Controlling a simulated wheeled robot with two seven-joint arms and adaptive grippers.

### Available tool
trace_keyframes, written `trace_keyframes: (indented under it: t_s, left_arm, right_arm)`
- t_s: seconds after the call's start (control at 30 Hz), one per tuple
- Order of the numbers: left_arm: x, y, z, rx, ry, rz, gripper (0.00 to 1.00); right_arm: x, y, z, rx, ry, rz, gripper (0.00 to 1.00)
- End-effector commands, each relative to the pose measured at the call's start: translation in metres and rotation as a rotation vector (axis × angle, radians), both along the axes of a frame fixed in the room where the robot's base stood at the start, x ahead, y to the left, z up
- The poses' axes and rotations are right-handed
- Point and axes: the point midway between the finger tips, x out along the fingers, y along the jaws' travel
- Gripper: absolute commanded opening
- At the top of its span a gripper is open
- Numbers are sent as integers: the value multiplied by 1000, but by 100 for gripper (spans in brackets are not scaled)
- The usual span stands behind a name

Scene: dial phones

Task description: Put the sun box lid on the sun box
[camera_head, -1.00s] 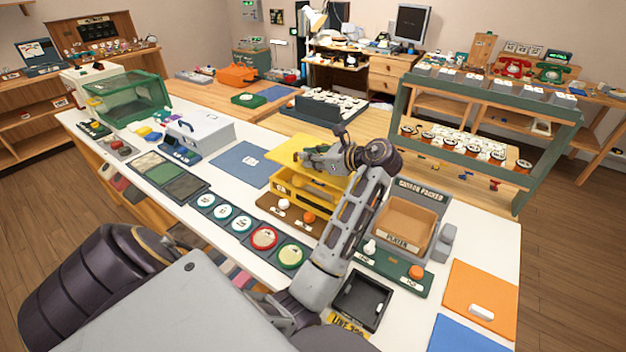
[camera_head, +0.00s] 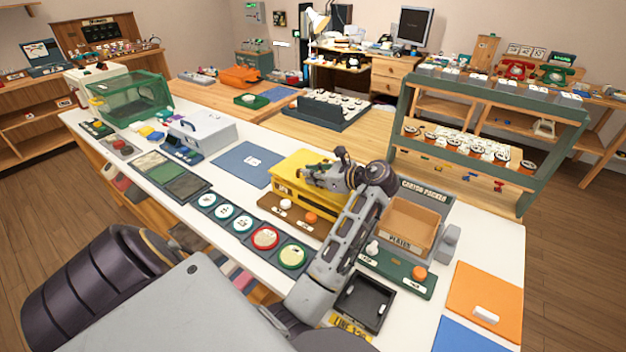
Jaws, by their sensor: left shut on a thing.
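The yellow box, which I take as the sun box (camera_head: 290,192), stands on the white table behind a brown strip with a white knob and an orange knob. Its yellow lid (camera_head: 296,163) lies at the top of the box and looks level, in contact or nearly so; the rear and right side are hidden by my arm, so I cannot tell if it is fully seated. My left gripper (camera_head: 313,177) is at the lid's front right part and is shut on the lid. My right gripper is not in view.
A brown tray (camera_head: 408,228) in a grey carton packer stands right of my arm. A black tray (camera_head: 365,300) lies in front. Round coloured pads, a blue mat (camera_head: 243,164) and a grey case (camera_head: 208,128) lie to the left.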

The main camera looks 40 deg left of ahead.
Motion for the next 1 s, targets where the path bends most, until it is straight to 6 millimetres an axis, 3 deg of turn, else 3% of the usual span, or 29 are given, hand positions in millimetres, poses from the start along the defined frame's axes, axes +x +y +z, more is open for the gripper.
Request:
trace_keyframes:
  t_s: [0.17, 0.4, 0.43, 0.6, 1.0]
  left_arm:
    - [0, 0, -13, 1, -1, 0, 0]
    - [0, 0, -14, 1, -1, 0, 0]
    - [0, 0, -15, 0, 1, 0, 13]
    - [0, 0, -14, 0, 0, 0, 32]
    - [0, 0, -14, 0, 0, -1, 32]
  right_arm:
    - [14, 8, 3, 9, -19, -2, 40]
    - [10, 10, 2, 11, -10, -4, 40]
    - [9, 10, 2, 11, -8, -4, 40]
    - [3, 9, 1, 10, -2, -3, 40]
    - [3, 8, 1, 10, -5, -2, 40]
